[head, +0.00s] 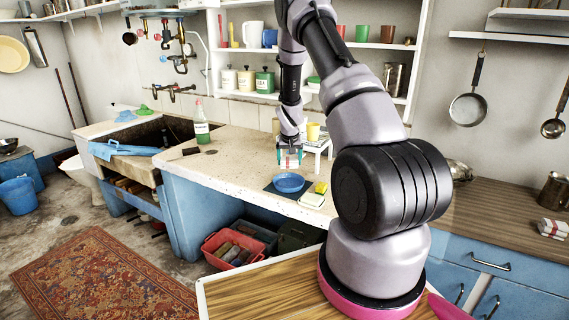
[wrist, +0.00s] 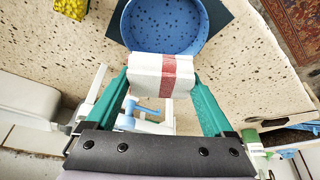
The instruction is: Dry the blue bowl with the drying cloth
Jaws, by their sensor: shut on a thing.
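The blue bowl (head: 288,184) sits upright on a dark mat (head: 272,187) on the speckled stone counter. In the wrist view, the bowl (wrist: 165,30) is at the top, with dark spots, like drops, over its inside. My gripper (wrist: 162,78) has green fingers shut on the drying cloth (wrist: 146,72), a white folded cloth with a red stripe. In the head view, my gripper (head: 289,158) holds the cloth just above the bowl. The cloth covers the bowl's near edge in the wrist view, so I cannot tell whether they touch.
A yellow sponge (head: 321,187) and a pale dish (head: 311,200) stand right of the bowl. A bottle (head: 201,122) stands by the sink at left. Another striped cloth (head: 553,228) lies on the right counter.

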